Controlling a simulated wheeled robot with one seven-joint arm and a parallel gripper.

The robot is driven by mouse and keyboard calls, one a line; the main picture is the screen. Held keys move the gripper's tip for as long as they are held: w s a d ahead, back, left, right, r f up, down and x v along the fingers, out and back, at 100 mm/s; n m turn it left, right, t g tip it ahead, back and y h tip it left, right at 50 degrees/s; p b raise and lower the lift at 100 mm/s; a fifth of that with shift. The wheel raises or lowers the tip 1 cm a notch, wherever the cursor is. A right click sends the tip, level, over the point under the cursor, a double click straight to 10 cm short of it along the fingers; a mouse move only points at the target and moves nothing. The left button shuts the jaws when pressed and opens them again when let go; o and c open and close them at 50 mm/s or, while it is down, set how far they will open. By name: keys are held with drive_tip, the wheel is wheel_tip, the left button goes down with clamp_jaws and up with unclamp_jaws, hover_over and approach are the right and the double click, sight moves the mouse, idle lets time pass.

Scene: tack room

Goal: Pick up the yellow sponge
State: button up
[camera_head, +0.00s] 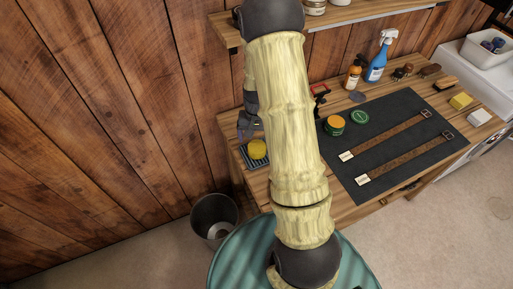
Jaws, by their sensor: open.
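A rounded yellow sponge (257,149) sits on a small dark ridged tray (253,163) at the left end of the wooden bench. My gripper (250,130) is open, just above and behind the sponge, close to the plank wall. I cannot tell whether its fingers touch the sponge. My pale, wood-grained arm crosses the middle of the view and hides part of the bench just right of the tray.
A dark mat (390,145) with two brown straps covers the bench's middle. A yellow block (461,101) lies at right. A bin (213,216) stands below left.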

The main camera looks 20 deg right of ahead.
sight(257, 146)
drive_tip(key=shift+f, duration=0.5)
drive_tip(key=shift+f, duration=0.1)
drive_tip(key=shift+s+f+p, duration=0.1)
drive_tip(key=shift+f+p, duration=0.9)
drive_tip(key=shift+f, duration=1.5)
drive_tip(key=c, duration=1.1)
drive_tip(key=shift+c, duration=0.3)
wheel_tip(257, 146, up, 10)
drive_tip(key=shift+r+b, duration=0.1)
drive_tip(key=shift+b, duration=1)
